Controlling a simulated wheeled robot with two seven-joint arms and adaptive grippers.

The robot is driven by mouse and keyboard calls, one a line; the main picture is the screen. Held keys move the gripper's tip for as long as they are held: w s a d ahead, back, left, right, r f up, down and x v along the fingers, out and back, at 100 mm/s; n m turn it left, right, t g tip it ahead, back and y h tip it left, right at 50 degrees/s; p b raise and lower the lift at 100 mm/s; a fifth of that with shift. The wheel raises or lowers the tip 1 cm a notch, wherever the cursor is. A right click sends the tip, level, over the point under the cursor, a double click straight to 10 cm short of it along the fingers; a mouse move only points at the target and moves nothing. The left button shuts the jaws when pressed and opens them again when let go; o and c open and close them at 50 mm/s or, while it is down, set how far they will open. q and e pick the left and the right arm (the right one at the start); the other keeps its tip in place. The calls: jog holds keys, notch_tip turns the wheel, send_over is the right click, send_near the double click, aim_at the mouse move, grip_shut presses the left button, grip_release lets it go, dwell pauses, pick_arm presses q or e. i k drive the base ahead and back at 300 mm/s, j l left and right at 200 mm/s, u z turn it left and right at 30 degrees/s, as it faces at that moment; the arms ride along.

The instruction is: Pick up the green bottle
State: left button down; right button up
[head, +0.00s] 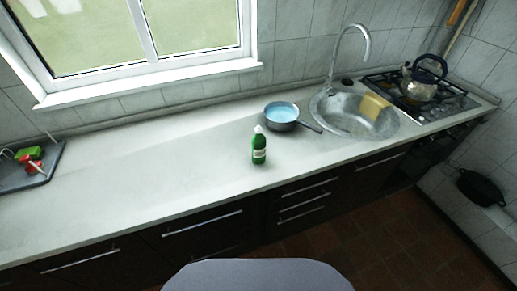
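The green bottle (259,150) stands upright on the pale countertop (150,181), near the middle of the head view. It has a white cap and a light label. It stands apart from other things, just in front of a small pan. Neither of my grippers shows in the head view.
A pan (281,115) with a blue inside stands behind the bottle, its handle pointing right. A round sink (345,122) with a tap (349,42), a stove with a kettle (420,84) are to the right. A dark tray (40,172) is far left. The counter between is clear.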

aim_at(258, 141)
jog(key=k+j, duration=0.1)
jog(key=j, duration=0.6)
jog(key=j+u, duration=0.1)
jog(key=j, duration=0.6)
jog(key=k+j, duration=0.15)
jog(key=j, duration=0.6)
